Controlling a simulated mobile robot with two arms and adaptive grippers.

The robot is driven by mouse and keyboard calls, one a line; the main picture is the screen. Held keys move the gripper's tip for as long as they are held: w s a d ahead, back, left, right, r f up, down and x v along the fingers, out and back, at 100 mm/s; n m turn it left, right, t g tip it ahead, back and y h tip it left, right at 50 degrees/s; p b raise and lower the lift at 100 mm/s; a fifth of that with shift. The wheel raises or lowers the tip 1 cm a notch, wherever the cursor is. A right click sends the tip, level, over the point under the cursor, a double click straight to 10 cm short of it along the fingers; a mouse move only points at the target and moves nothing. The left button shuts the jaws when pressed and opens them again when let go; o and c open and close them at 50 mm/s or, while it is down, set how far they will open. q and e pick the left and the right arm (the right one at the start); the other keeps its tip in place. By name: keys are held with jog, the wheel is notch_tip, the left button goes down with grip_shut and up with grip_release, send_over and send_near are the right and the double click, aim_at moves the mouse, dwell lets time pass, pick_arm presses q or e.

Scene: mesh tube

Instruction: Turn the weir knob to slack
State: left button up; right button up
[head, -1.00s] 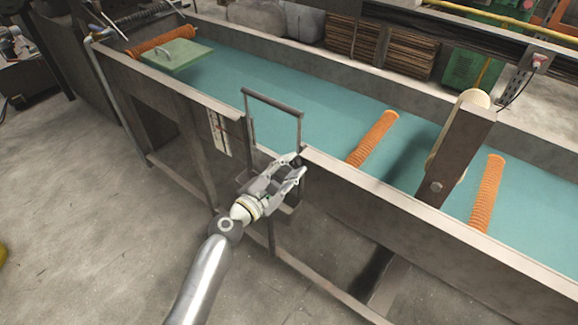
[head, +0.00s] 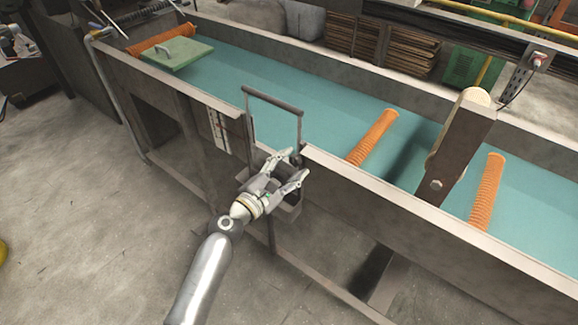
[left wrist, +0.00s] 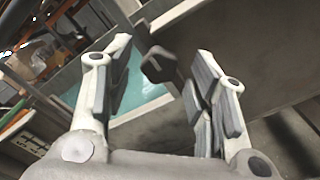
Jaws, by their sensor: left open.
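The weir knob (left wrist: 158,65) shows in the left wrist view as a small dark, many-sided knob on the trough's outer side. It appears between the spread fingers, towards the fingertips, with gaps on both sides. My left gripper (head: 298,163) is open and empty at the trough's near wall, just below the dark weir frame (head: 272,102); its fingers also show in the left wrist view (left wrist: 164,60). My right gripper is not in view.
The long metal trough (head: 400,200) holds teal water (head: 300,85). Orange mesh tubes (head: 372,138) lie across it, and a green lid (head: 178,54) sits at the far left. A dark post with a roller (head: 455,150) stands at right.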

pick_arm(q)
jog(key=v, duration=1.2)
jog(key=s+a+f+m+g+y, duration=0.2)
jog(key=s+f+m, duration=0.1)
jog(key=f, duration=0.8)
jog(key=s+a+f+m+g+y, duration=0.2)
jog(key=s+f, duration=0.2)
jog(key=f, duration=0.7)
jog(key=s+a+f+m+g+y, duration=0.2)
jog(key=s+f+m, duration=0.1)
jog(key=f, duration=0.7)
jog(key=s+a+f+m+g+y, duration=0.1)
jog(key=s+f+m, duration=0.4)
jog(key=s, duration=0.6)
jog(key=s+a+f+m+g+y, duration=0.2)
jog(key=s+a+f+m+g, duration=0.2)
jog(key=s+f, duration=0.4)
jog(key=s+a+f+m+g+y, duration=0.1)
jog(key=s+a+f+m, duration=0.3)
jog(key=s, duration=0.9)
notch_tip(320, 180, down, 3)
jog(key=shift+s+a+f+m+g+y, duration=0.1)
jog(key=shift+s+a+m+g+y, duration=0.2)
jog(key=shift+m+g, duration=0.5)
